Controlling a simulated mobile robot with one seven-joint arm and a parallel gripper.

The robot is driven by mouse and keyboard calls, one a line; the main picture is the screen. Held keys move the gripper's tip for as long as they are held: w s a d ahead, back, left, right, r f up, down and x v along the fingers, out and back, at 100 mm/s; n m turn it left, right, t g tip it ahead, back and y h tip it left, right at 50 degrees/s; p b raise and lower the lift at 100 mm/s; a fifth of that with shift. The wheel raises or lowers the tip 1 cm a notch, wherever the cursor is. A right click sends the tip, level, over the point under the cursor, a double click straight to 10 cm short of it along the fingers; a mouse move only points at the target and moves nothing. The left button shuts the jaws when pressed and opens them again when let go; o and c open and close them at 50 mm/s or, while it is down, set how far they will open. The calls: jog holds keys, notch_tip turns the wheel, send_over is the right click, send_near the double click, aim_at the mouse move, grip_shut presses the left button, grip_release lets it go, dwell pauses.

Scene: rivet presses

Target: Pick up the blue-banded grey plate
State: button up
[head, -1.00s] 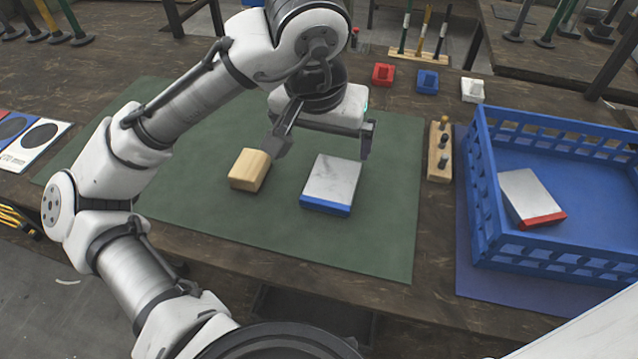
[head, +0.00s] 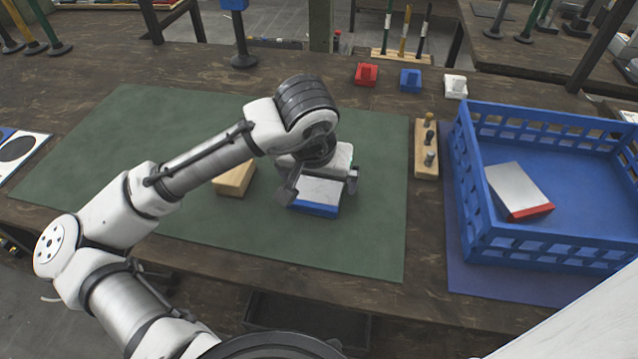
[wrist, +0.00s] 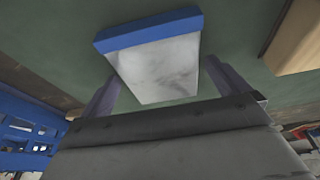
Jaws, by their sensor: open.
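The blue-banded grey plate (head: 319,194) lies flat on the green mat (head: 375,220), its blue band on the edge nearest me. My gripper (head: 322,190) is open, with one finger at the left side and one at the right side of the plate. In the wrist view the plate (wrist: 155,68) shows between the two open fingers (wrist: 160,92), with its blue band at the far end. I cannot tell whether the fingers touch the plate. The plate's rear part is hidden under my gripper in the head view.
A wooden block (head: 234,178) lies close to the left of the plate. A blue crate (head: 478,190) at right holds a red-banded plate (head: 518,188). A wooden peg strip (head: 426,150) stands between mat and crate. The mat's front right is clear.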

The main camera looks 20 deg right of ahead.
jog(key=shift+f, duration=0.15)
jog(key=c, duration=1.4)
jog(key=shift+o, duration=0.2)
